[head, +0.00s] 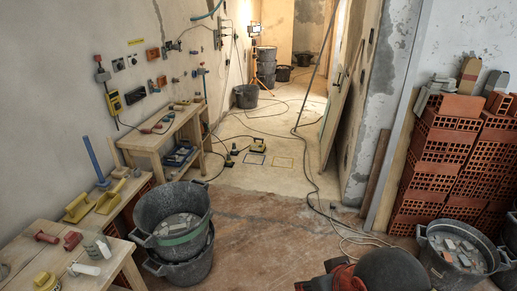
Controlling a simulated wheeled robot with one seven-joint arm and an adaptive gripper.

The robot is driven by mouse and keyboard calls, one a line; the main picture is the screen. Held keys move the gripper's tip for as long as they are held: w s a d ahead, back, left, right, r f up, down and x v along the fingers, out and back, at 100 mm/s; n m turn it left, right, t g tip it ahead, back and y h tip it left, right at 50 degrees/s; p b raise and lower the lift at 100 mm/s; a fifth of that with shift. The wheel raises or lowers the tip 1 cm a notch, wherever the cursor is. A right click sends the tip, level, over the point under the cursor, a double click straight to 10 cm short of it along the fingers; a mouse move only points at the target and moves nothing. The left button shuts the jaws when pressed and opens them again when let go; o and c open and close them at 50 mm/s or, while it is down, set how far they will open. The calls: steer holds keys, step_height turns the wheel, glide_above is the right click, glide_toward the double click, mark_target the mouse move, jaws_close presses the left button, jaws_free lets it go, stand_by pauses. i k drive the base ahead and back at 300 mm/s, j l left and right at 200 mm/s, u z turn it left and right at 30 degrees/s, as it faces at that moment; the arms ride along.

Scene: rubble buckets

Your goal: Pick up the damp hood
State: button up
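I cannot make out for certain which thing is the damp hood. On the wooden benches at the left lie several small tools, among them a yellow handled tool (78,207), a second yellow one (110,198) and a round yellow piece (45,283) at the lower left. A clear, cup-like piece (97,246) and red-handled pieces (72,240) lie near them. A dark rounded shape with red parts at the bottom right looks like part of my arm. My gripper's fingers do not show.
Stacked black buckets (170,212) with rubble stand beside the near bench (120,262). Another rubble bucket (462,248) stands at the right, before stacked red bricks (440,150). Cables (310,165) cross the floor. The floor in the middle (270,220) is mostly clear.

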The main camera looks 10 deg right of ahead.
mark_target(254, 147)
steer(key=i+z, duration=0.25)
steer(key=i, duration=0.65)
steer(key=i+l, duration=0.15)
steer(key=i, duration=4.25)
steer(key=i+l+u, duration=0.15)
steer(key=i+u, duration=0.25)
steer(key=i, duration=0.2)
steer(key=i+l+u, duration=0.35)
steer(key=i, duration=0.2)
steer(key=i+l+u, duration=0.4)
steer(key=i+l, duration=0.05)
steer(key=i, duration=0.1)
